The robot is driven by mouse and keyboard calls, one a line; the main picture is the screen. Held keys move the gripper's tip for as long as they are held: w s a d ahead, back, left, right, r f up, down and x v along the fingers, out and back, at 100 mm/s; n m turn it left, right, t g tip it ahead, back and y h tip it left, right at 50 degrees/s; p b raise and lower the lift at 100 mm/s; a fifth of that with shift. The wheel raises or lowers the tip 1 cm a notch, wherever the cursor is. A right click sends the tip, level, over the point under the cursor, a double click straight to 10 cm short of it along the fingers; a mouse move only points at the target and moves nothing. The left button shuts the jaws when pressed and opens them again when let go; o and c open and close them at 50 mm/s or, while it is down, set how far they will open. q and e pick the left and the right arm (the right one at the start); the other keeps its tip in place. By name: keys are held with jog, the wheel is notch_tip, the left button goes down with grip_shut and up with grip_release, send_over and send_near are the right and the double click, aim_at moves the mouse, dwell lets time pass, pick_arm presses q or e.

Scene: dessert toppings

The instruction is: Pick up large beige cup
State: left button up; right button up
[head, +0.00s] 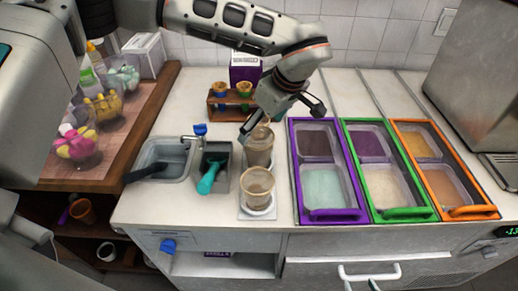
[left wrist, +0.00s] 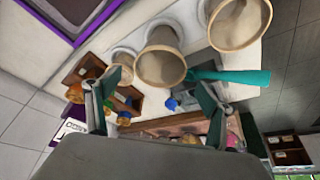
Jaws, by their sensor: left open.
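Several beige translucent cups stand in a row on the counter. The front cup (head: 257,187) rests on a white pad, the middle cup (head: 258,152) stands behind it, and another cup lies partly hidden under my gripper. In the left wrist view three cups show: one at the top right (left wrist: 240,22), a middle one (left wrist: 162,66) and a smaller-looking one (left wrist: 122,64). My left gripper (head: 282,117) is open and empty above the back of the row. In the left wrist view its fingers (left wrist: 155,85) are spread, with the middle cup beyond them. My right gripper is not in view.
Left of the cups are a sink (head: 166,158) and a bin with a teal-handled scoop (head: 208,181). A wooden rack (head: 217,108) with small cups stands behind. Purple (head: 294,165), green (head: 395,215) and orange (head: 470,213) topping trays stand to the right. The front counter edge is clear.

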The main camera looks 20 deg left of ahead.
aim_at(258, 138)
pick_arm(q)
jog(key=x, duration=0.5)
jog(key=shift+d+f+p, duration=0.15)
jog(key=shift+f+p, duration=0.25)
jog(key=c, duration=1.1)
